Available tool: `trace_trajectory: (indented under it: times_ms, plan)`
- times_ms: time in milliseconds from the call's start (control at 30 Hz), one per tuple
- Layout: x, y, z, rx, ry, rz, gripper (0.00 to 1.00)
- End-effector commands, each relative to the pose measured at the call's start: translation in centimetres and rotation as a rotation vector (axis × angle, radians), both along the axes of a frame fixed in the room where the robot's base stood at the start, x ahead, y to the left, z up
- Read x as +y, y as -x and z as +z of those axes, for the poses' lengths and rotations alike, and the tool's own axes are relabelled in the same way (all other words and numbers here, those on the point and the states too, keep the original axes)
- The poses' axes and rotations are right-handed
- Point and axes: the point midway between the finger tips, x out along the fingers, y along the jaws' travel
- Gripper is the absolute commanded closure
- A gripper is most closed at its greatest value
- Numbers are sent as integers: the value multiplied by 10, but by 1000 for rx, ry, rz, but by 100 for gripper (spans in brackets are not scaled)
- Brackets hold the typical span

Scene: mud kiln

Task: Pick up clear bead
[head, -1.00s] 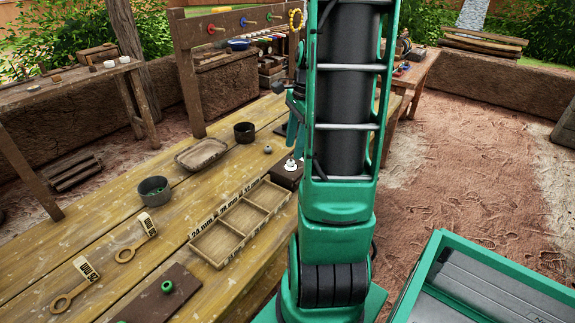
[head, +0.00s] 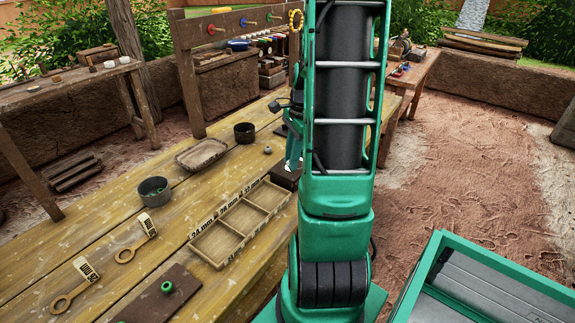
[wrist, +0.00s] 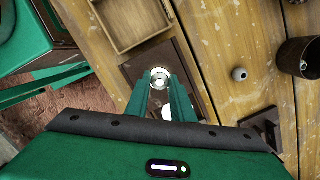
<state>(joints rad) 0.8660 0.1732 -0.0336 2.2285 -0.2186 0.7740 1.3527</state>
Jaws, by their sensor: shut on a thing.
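The clear bead (wrist: 160,76) shows in the wrist view as a pale, glassy ring at my fingertips, above a dark brown board (wrist: 136,70). My gripper (wrist: 160,84) is shut on it. A white thing (wrist: 167,113) shows between the fingers, partly hidden by them; I cannot tell what it is. In the head view my gripper (head: 293,160) is low over the dark board (head: 283,177), partly behind my arm, and the bead cannot be made out there.
A wooden sorting tray (head: 205,232) with compartments stands left of the board. A small grey bead (head: 267,150), a dark cup (head: 244,133), a shallow tray (head: 180,157) and a grey bowl (head: 153,190) stand on the table. A green bead (head: 167,287) lies on another board.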

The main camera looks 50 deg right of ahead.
Motion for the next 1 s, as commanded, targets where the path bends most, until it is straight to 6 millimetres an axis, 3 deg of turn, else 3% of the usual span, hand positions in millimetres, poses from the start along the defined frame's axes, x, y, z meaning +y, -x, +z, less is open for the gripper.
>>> trace_trajectory:
  times_ms: [333, 533, 1000]
  plan:
    - [0, 0, 9, -1, 1, 0, 100]
    - [-1, 0, 40, -3, 4, 0, 100]
    - [94, 1, 97, -1, 1, 4, 100]
